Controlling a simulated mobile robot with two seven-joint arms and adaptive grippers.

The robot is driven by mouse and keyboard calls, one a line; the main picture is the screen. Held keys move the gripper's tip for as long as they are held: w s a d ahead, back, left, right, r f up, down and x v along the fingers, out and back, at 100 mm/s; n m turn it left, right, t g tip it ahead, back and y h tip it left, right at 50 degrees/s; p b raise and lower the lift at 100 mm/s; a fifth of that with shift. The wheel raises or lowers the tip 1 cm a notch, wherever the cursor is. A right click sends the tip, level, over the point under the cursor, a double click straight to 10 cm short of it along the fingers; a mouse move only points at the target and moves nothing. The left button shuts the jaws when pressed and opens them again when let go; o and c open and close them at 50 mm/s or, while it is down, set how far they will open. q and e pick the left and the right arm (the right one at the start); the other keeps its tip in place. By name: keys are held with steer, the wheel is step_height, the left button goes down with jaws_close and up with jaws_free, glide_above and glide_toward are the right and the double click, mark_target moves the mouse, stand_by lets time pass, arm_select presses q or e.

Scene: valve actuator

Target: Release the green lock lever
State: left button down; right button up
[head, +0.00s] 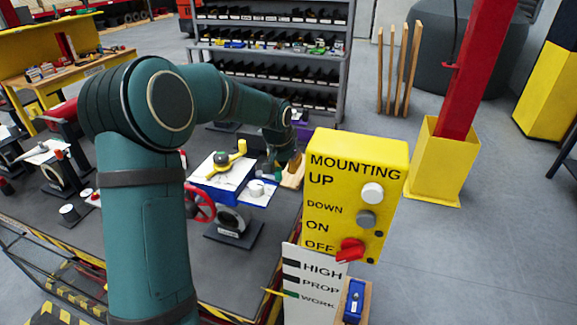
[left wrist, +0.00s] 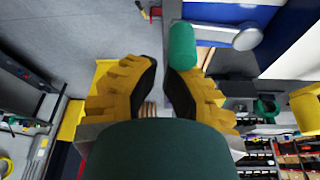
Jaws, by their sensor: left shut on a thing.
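The green lock lever (left wrist: 182,43) shows in the left wrist view as a short green handle at the fingertips, beside a grey metal rod with a round end (left wrist: 246,37). My left gripper (left wrist: 161,68) has yellow fingers with black pads. It is shut on the green lever, though the gap between the pads looks partly clear from this angle. In the head view my left gripper (head: 287,168) is low at the far right edge of the workbench, and the lever is mostly hidden there. My right gripper is not in view.
The dark workbench (head: 140,225) holds a yellow-handled valve (head: 224,160) and a red handwheel valve (head: 200,203). A yellow control box (head: 335,190) stands close to the right of the gripper. Shelves (head: 275,60) stand behind. The floor at right (head: 480,260) is clear.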

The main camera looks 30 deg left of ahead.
arm_select(q)
steer(key=shift+s+a+f, duration=0.1)
steer(key=shift+s+f, duration=0.15)
steer(key=shift+f, duration=0.05)
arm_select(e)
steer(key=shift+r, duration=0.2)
